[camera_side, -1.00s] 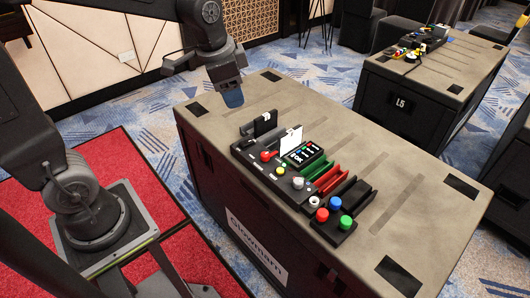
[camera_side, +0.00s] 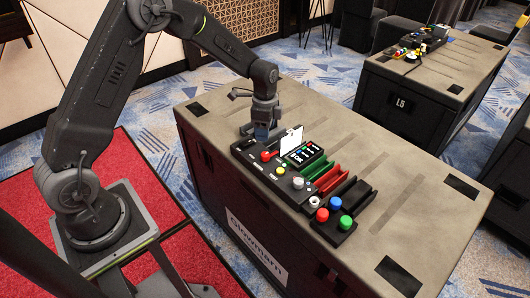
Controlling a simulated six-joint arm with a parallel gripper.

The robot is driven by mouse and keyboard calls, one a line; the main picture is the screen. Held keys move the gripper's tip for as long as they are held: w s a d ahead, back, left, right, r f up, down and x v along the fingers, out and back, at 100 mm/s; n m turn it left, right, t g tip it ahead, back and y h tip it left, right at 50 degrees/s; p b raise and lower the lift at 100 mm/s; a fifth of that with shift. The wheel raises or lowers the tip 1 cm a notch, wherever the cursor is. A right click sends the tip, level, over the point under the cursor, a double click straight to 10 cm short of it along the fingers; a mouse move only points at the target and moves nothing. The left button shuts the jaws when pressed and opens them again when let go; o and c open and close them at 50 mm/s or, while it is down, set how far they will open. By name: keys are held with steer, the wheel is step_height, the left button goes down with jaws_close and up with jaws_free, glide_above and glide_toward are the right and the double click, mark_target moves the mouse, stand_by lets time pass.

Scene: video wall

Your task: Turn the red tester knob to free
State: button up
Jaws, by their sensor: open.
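The red tester knob (camera_side: 266,156) sits near the left end of a black control panel (camera_side: 270,178) on top of the large case. My gripper (camera_side: 262,135) points down just above and behind the red knob, over the panel's far left end. It looks apart from the knob, and its jaws are open, though the fingertips are small and partly dark. The black holder at that end of the panel is mostly hidden behind my gripper. The knob's pointer direction is too small to read.
A white card (camera_side: 291,141) stands upright close right of my gripper, beside a small lit screen (camera_side: 304,154). Green, red and black slots (camera_side: 330,180) and a button box (camera_side: 333,222) lie further right. The case top (camera_side: 390,160) behind is clear.

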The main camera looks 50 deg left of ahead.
mark_target(265, 154)
step_height(265, 154, down, 10)
stand_by(0.4)
steer(key=c, duration=0.9)
